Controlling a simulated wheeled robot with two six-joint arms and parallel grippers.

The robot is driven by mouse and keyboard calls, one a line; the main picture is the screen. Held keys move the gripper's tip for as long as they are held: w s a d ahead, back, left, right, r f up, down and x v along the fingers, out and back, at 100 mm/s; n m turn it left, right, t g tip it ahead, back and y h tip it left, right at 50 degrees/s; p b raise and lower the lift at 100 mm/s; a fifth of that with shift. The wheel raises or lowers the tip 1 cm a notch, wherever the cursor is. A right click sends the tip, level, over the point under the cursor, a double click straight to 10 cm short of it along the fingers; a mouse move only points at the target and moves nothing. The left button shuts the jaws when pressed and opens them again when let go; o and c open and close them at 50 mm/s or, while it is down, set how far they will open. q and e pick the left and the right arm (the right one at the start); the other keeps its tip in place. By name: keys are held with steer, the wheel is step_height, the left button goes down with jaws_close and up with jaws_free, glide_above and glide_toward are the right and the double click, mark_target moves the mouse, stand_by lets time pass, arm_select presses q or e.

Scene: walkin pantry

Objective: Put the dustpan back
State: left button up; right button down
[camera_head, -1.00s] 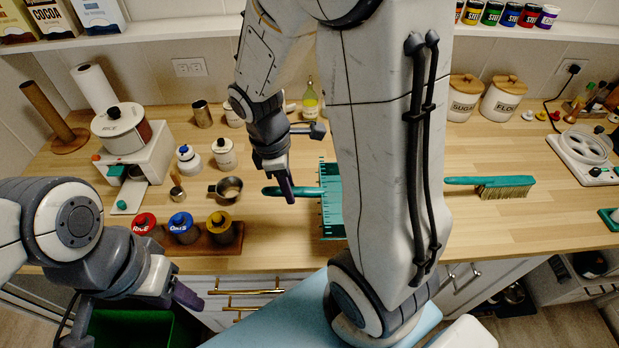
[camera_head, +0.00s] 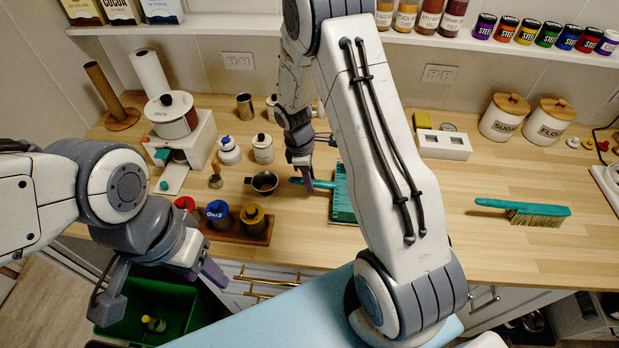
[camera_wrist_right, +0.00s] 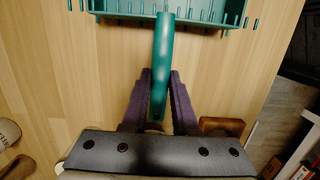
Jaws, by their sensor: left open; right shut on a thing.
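The teal dustpan (camera_head: 343,195) is at the middle of the wooden counter, partly hidden behind my right arm. I cannot tell whether it rests on the counter or is just above it. My right gripper (camera_head: 308,183) is shut on the dustpan's handle. In the right wrist view, the purple fingers of the gripper (camera_wrist_right: 161,88) stand on both sides of the teal handle, and the dustpan's toothed tray (camera_wrist_right: 195,14) lies beyond at the top. My left gripper (camera_head: 208,275) is open and empty, low at the counter's front edge, near the green bin.
A teal hand brush (camera_head: 525,211) lies on the right of the counter. A white socketed block (camera_head: 443,145) and canisters stand behind. Counter between my right arm and the brush is clear.

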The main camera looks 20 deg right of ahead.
steer(key=shift+f, duration=0.3)
steer(key=shift+f, duration=0.15)
steer(key=c, duration=0.7)
jaws_free()
